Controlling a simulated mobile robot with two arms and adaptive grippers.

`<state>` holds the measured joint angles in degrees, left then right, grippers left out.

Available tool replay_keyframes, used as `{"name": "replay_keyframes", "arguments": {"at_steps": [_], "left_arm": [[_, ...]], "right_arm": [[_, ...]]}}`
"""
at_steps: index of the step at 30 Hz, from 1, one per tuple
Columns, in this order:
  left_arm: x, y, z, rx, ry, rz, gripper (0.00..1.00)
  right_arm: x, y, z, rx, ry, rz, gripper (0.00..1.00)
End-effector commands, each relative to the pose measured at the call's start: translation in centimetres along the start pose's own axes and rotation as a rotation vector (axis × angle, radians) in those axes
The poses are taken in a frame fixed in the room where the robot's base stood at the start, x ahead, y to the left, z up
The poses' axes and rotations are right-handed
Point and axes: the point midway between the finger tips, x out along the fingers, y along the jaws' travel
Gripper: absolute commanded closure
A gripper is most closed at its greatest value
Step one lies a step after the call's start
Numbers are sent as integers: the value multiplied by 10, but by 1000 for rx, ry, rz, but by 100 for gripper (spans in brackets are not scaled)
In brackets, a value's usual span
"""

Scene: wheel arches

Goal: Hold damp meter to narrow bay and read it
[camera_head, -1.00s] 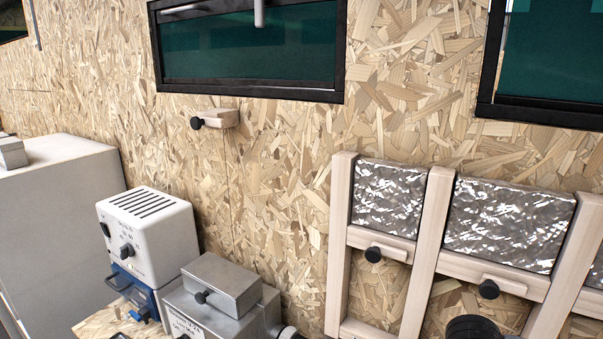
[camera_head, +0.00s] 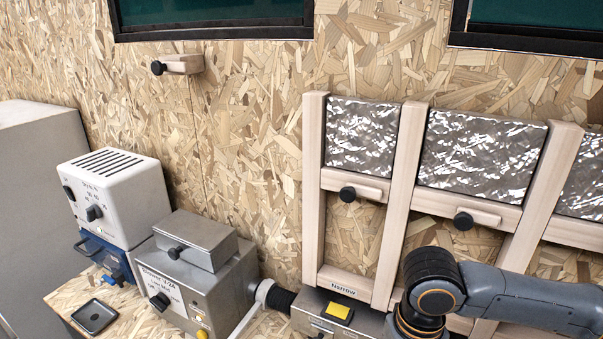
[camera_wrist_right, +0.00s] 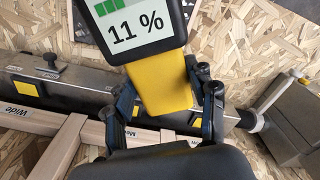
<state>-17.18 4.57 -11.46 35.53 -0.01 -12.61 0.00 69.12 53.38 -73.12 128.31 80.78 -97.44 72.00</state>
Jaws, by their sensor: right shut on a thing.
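My right gripper (camera_wrist_right: 166,92) is shut on the damp meter's yellow body (camera_wrist_right: 160,85) in the right wrist view. The meter's dark display head (camera_wrist_right: 135,25) reads "11 %" with a green bar above, partly cut off at the top edge. The narrow bay (camera_head: 350,235), labelled "Narrow" (camera_head: 343,290), is the leftmost framed bay in the head view. It has bare board below a foil-faced panel (camera_head: 360,138). The head view shows my right arm at the lower right, but not its gripper or the meter. My left gripper is in neither view.
A steel box (camera_head: 195,285), a white unit (camera_head: 120,195) and a black tray (camera_head: 95,316) stand at the left. A metal housing with a yellow square (camera_head: 340,311) lies below the narrow bay. Knobbed wooden ledges (camera_head: 355,184) cross the bays.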

Motion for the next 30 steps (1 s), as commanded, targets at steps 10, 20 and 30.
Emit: {"name": "replay_keyframes", "arguments": {"at_steps": [10,20,30], "left_arm": [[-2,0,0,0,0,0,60],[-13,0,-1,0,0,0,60],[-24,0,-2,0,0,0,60]], "right_arm": [[-2,-5,-5,-80,0,-3,69],[-7,-37,-36,-675,2,-14,69],[-12,-75,-66,-1371,7,-12,69]]}}
